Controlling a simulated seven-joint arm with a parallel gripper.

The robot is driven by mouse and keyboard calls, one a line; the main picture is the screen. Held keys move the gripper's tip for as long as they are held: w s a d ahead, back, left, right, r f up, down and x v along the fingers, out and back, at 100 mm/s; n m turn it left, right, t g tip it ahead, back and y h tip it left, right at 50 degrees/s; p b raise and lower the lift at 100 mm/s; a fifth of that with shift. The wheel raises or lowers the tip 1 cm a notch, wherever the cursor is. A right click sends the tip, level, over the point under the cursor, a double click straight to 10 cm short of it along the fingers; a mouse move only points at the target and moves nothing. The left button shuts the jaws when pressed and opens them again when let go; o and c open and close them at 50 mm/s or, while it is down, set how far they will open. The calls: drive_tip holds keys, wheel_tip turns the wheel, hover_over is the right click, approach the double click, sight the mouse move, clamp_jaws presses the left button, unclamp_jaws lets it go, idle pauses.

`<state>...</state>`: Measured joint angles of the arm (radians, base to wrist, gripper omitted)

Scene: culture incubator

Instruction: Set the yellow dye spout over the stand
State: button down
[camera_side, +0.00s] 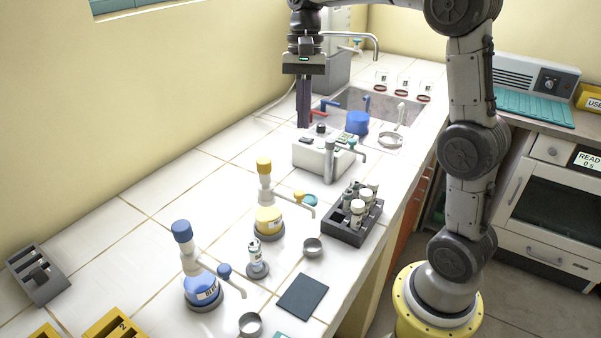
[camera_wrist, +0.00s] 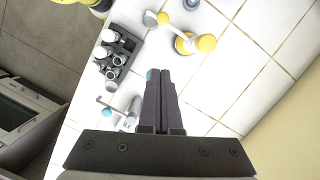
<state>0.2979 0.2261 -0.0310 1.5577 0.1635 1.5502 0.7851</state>
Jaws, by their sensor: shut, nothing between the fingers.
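The yellow dye dispenser (camera_side: 268,218) stands upright mid-counter with a yellow cap. Its white spout (camera_side: 305,207) points right, towards the tube rack, with a yellow knob on it. In the wrist view the dispenser (camera_wrist: 204,43) is at the top, its spout (camera_wrist: 172,28) reaching up-left. The small round stand (camera_side: 257,270) holds a white-capped vial, between the yellow and blue dispensers. The spout is not over it. My gripper (camera_side: 303,125) is shut and empty, pointing down above the white device at the back, away from the dispenser; its fingertips (camera_wrist: 160,72) also show in the wrist view.
The tube rack (camera_side: 350,230) holds several capped vials. The blue dispenser (camera_side: 202,290) stands in front left. Metal cups (camera_side: 313,246) and a dark pad (camera_side: 303,296) lie near the counter edge. A white device (camera_side: 312,155) with its own spout stands behind. The left counter is mostly clear.

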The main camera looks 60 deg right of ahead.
approach(286, 198)
drive_tip(key=s+d+f, duration=0.1)
drive_tip(key=d+f, duration=0.3)
drive_tip(key=shift+s+a+f, duration=0.15)
drive_tip(key=shift+s+a, duration=0.3)
drive_tip(key=shift+a, duration=0.3)
drive_tip(key=shift+s+a+f, duration=0.15)
drive_tip(key=shift+s+a, duration=0.25)
drive_tip(key=shift+a, duration=0.4)
drive_tip(key=shift+s+a+m, duration=0.15)
drive_tip(key=shift+a+m, duration=0.25)
drive_tip(key=shift+m, duration=0.2)
drive_tip(key=shift+s+a+m+t, duration=0.1)
drive_tip(key=shift+a+m+t, duration=0.3)
drive_tip(key=shift+a+m, duration=0.45)
drive_tip(key=w+a+m+t, duration=0.1)
drive_tip(key=w+a+m, duration=0.1)
drive_tip(key=a+m, duration=0.3)
drive_tip(key=shift+w+a+m+t, duration=0.2)
drive_tip(key=shift+a+m+t, duration=0.15)
drive_tip(key=shift+m, duration=1)
drive_tip(key=shift+w, duration=0.1)
